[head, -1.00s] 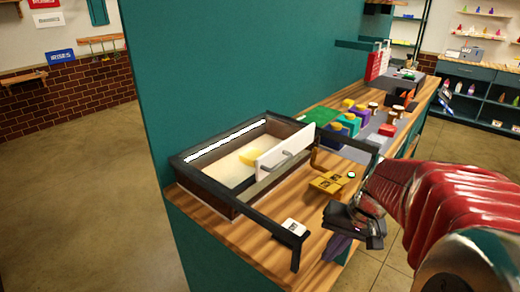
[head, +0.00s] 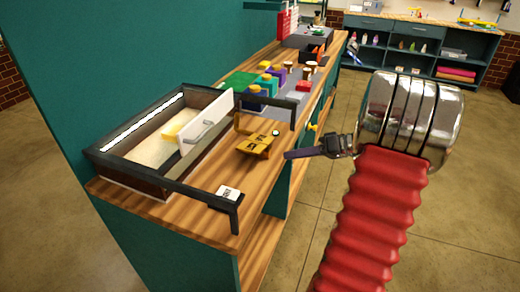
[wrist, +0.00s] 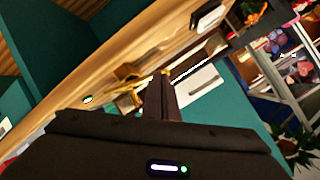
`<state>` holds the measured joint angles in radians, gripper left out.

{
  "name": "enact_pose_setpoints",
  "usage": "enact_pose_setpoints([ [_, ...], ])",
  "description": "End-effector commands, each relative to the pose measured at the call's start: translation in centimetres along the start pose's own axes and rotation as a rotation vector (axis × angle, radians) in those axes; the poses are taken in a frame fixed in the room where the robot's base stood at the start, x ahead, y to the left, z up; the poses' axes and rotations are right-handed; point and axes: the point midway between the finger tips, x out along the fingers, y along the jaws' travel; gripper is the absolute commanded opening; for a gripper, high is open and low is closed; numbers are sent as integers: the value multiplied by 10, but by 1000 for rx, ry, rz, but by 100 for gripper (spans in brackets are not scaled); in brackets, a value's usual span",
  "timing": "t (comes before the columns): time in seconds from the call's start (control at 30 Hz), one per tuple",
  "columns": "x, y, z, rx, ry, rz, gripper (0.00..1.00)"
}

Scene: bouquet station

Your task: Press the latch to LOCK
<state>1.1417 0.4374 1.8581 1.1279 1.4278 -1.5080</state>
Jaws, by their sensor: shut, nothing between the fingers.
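The latch is a yellow piece (head: 257,144) with dark markings on the wooden counter, right of the open-topped box. A yellow bracket stands behind it. My gripper (head: 288,154) is shut and empty, its dark fingers pointing left toward the latch from beyond the counter's front edge. I see a gap between the fingertips and the latch in the head view. In the wrist view, the shut fingers (wrist: 160,95) partly overlap the yellow latch (wrist: 128,98), so its markings cannot be read there. A small round light-coloured disc (head: 276,132) sits beside the latch.
A dark frame (head: 165,183) surrounds the box with a white handled panel (head: 207,121). A white label block (head: 228,193) lies near the front. Coloured blocks stand farther back on the counter. A teal wall (head: 150,50) rises behind; open floor lies right.

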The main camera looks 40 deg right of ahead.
Motion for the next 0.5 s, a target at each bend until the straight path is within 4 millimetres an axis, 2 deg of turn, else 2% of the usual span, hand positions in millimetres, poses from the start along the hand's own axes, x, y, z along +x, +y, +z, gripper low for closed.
enact_pose_setpoints([
  [0.1,-5,-6,-26,-180,83,-37,0],
  [0.2,-9,-14,-42,-329,138,-57,0],
  [0.33,-11,-21,-50,-465,174,-68,0],
  [0.5,-12,-23,-51,-534,181,-70,0],
])
